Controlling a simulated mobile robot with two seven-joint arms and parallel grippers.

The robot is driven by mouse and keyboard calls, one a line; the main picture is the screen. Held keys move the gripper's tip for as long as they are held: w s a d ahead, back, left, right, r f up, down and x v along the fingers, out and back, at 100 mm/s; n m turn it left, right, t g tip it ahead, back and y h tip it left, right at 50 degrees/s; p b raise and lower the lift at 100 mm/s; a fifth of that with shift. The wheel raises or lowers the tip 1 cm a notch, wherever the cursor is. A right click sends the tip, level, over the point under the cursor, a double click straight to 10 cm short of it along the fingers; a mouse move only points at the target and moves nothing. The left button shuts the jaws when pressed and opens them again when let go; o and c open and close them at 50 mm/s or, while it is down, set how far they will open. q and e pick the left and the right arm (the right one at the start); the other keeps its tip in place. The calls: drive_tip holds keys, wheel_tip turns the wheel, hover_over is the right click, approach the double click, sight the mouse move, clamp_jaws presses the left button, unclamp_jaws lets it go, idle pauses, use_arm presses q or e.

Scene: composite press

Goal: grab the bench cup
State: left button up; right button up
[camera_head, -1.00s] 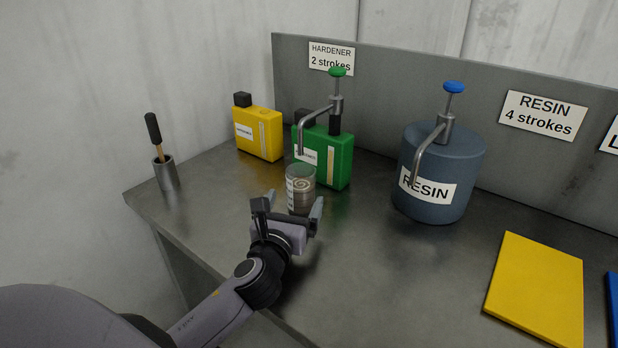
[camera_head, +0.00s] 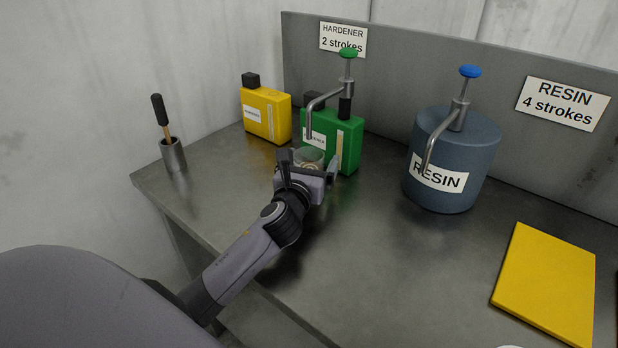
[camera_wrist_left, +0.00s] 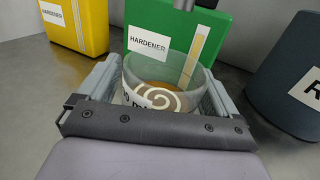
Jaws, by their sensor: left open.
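The bench cup (camera_wrist_left: 163,78) is a clear cup with printed lettering and a pale swirl over brown content inside. In the head view only the upper part of the cup (camera_head: 309,156) shows, just in front of the green hardener can; my gripper hides the rest. My left gripper (camera_head: 313,160) is open, with one finger on each side of the cup. In the left wrist view the fingers (camera_wrist_left: 160,90) flank the cup closely; I cannot tell whether they touch it. My right gripper is not in view.
The green hardener can (camera_head: 345,150) with its pump stands right behind the cup. A yellow can (camera_head: 267,114) is left of it, and the blue resin drum (camera_head: 470,150) is to the right. A holder with a brush (camera_head: 173,154) stands at left. A yellow slab (camera_head: 545,283) lies front right.

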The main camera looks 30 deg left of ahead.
use_arm(q)
drive_tip(key=shift+c, duration=0.2)
drive_tip(key=c, duration=1)
drive_tip(key=shift+r, duration=0.15)
